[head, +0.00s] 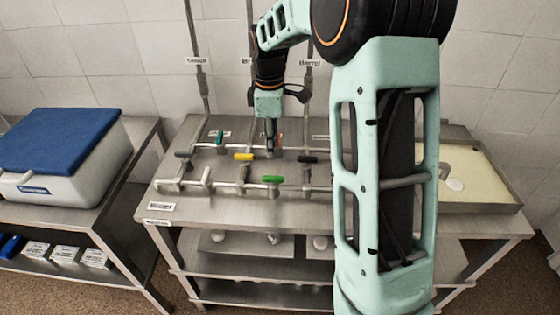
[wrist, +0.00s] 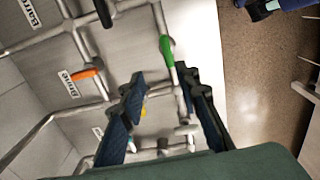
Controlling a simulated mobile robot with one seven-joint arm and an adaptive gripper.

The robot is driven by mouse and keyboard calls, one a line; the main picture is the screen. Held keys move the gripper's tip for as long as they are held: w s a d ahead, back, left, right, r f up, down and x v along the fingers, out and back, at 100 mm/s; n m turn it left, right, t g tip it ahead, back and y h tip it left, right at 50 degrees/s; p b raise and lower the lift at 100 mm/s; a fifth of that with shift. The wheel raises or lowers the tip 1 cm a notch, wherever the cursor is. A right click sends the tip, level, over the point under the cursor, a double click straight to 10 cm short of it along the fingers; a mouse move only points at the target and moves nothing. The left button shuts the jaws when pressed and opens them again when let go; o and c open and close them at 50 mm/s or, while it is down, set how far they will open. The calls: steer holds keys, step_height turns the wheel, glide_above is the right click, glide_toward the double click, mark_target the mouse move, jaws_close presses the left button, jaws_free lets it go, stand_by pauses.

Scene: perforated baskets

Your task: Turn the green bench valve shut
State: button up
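The green valve handle (head: 273,180) sits on the front pipe run of the steel bench, lying roughly along that pipe. In the wrist view the green handle (wrist: 166,50) is just beyond my fingertips, toward the top. My gripper (head: 270,152) points down over the bench, behind the green handle in the head view. In the wrist view my gripper (wrist: 160,79) has its two dark fingers apart with nothing held between them. A small part of the yellow handle (wrist: 143,111) shows between the fingers, farther down.
Nearby are the yellow (head: 244,157), teal (head: 219,137) and black (head: 307,159) handles, and an orange handle (wrist: 86,73). Pipes rise at the back. A pale tray (head: 485,180) is at right; a blue-lidded box (head: 62,145) stands left. My arm hides part of the bench.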

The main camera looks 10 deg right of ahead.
mark_target(273, 176)
steer(key=f, duration=0.7)
steer(key=s+f+p, duration=0.1)
steer(key=f, duration=0.3)
steer(key=shift+w, duration=0.1)
jaws_close()
